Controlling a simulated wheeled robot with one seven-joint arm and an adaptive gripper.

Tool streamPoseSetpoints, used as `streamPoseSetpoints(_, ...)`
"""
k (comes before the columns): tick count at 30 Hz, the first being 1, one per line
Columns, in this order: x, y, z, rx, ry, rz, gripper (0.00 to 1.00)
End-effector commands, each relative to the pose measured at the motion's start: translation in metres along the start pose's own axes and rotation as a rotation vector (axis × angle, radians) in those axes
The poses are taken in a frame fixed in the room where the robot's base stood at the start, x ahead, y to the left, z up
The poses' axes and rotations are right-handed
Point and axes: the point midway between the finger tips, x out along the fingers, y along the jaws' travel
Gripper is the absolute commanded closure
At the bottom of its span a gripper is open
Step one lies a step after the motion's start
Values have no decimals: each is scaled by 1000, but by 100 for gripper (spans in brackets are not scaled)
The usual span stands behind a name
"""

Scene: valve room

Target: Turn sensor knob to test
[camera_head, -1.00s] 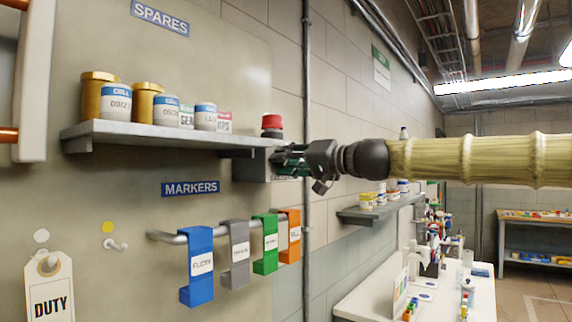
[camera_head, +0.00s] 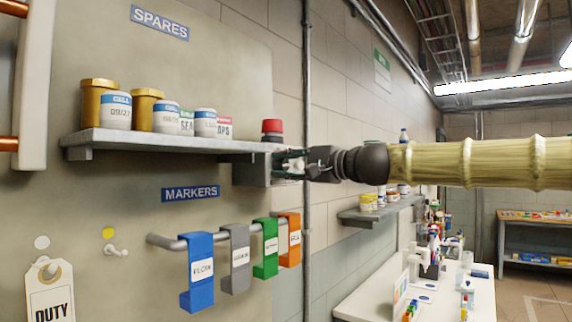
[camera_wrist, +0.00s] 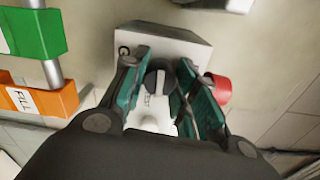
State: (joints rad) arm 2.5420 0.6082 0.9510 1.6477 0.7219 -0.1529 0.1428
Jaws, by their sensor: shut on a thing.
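The sensor knob (camera_wrist: 158,80) is dark and round with a pale pointer bar, on the face of a grey box (camera_wrist: 185,46). In the wrist view a letter and some small lettering show near the knob, partly hidden by my fingers. The box (camera_head: 250,172) also shows in the head view, under the right end of a shelf, with its front hidden by my gripper (camera_head: 289,164). In the wrist view the green-padded fingers of my gripper (camera_wrist: 163,72) stand on both sides of the knob, shut on it.
A red button or cap (camera_wrist: 222,90) sits beside the box, close to one finger; it shows in the head view (camera_head: 271,128) too. The shelf (camera_head: 165,142) holds several jars. Coloured markers (camera_head: 200,270) hang on a rail below. A vertical pipe (camera_head: 306,230) runs close by.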

Motion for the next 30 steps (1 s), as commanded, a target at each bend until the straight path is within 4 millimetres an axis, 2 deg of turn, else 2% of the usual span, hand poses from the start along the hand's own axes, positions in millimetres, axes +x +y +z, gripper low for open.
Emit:
streamPoseSetpoints(8, 0, 1, -1, 82, 1, 1, 95)
streamPoseSetpoints(23, 0, 2, -1, 95, 0, 2, 95)
streamPoseSetpoints(24, 0, 2, -1, 95, 0, 2, 64)
streamPoseSetpoints(27, 0, 2, -1, 95, 0, 1, 49)
streamPoseSetpoints(30, 0, 1, 0, 94, 0, 1, 49)
